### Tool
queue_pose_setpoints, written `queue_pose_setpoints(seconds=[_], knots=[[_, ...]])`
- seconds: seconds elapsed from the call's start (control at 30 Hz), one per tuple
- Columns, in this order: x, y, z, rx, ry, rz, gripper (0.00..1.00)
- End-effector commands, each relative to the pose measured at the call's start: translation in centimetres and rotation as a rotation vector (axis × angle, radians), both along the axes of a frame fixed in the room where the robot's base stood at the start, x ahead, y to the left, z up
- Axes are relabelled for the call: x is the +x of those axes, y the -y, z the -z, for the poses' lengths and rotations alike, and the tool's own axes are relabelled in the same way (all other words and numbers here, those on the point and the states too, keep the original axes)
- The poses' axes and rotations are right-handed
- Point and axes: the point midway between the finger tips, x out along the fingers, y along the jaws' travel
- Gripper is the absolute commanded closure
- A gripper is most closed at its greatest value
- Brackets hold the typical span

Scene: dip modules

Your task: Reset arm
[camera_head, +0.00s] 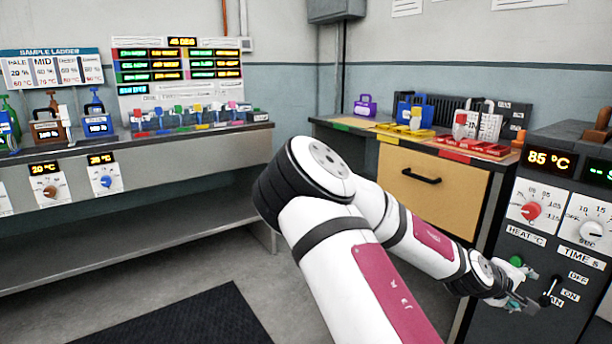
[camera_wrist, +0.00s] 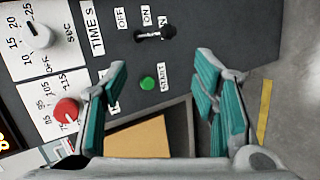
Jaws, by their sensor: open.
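My gripper (camera_head: 522,302) is at the lower right in the head view, in front of the dark control panel (camera_head: 500,255). In the wrist view my gripper (camera_wrist: 165,85) is open, with its teal-padded fingers apart and nothing between them. The green START button (camera_wrist: 148,83) shows between the fingers, beyond the tips; I cannot tell the exact distance. The red HEAT knob (camera_wrist: 66,110) is to the left of the left finger. The black FAN lever (camera_wrist: 155,34) is above the button. My white arm crosses the middle of the head view, bent at the elbow.
The panel's display (camera_head: 549,159) reads 85 °C. A workbench with a wooden drawer (camera_head: 430,190) stands behind my arm, with a purple case (camera_head: 365,105) and red trays (camera_head: 470,146) on top. A long grey shelf bench (camera_head: 180,150) is at left. Open floor lies between.

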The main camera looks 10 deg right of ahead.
Motion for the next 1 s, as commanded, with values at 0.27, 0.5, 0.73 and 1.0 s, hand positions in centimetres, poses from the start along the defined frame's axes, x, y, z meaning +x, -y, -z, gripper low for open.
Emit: queue_pose_setpoints(seconds=[0.27,0.5,0.73,1.0], knots=[[-2.3,-8.7,5.2,0.456,0.097,0.173,0.46],[-3.2,-18.0,4.8,0.789,0.118,0.241,0.46],[-4.8,-26.1,0.7,1.033,0.098,0.239,0.46],[-9.3,-33.3,-5.8,1.198,0.034,0.184,0.46]])
